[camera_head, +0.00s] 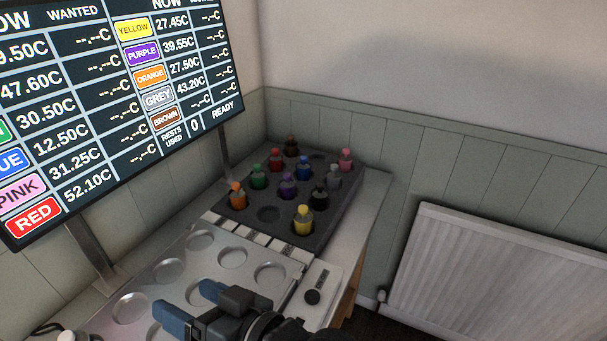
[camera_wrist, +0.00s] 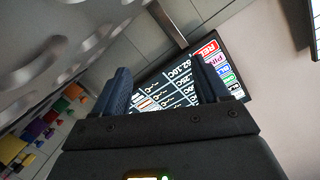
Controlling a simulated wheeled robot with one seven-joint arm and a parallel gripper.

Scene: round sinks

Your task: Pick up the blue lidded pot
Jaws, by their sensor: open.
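The blue lidded pot (camera_head: 304,169) stands upright in the dark rack (camera_head: 268,214), toward its back right, among other coloured pots. My gripper (camera_head: 190,304) is in the lower part of the head view, over the silver plate with round wells, well in front of the rack. Its fingers are apart with nothing between them. In the wrist view my gripper (camera_wrist: 165,88) shows two spread fingers with the screen behind them. I cannot clearly pick out the blue pot in the wrist view.
Purple (camera_head: 288,185), red (camera_head: 276,160), grey (camera_head: 334,175) and black (camera_head: 319,194) pots stand close around the blue one. A large screen (camera_head: 110,90) overhangs the left. The silver plate (camera_head: 170,268) has empty wells. A radiator (camera_head: 490,285) is at right.

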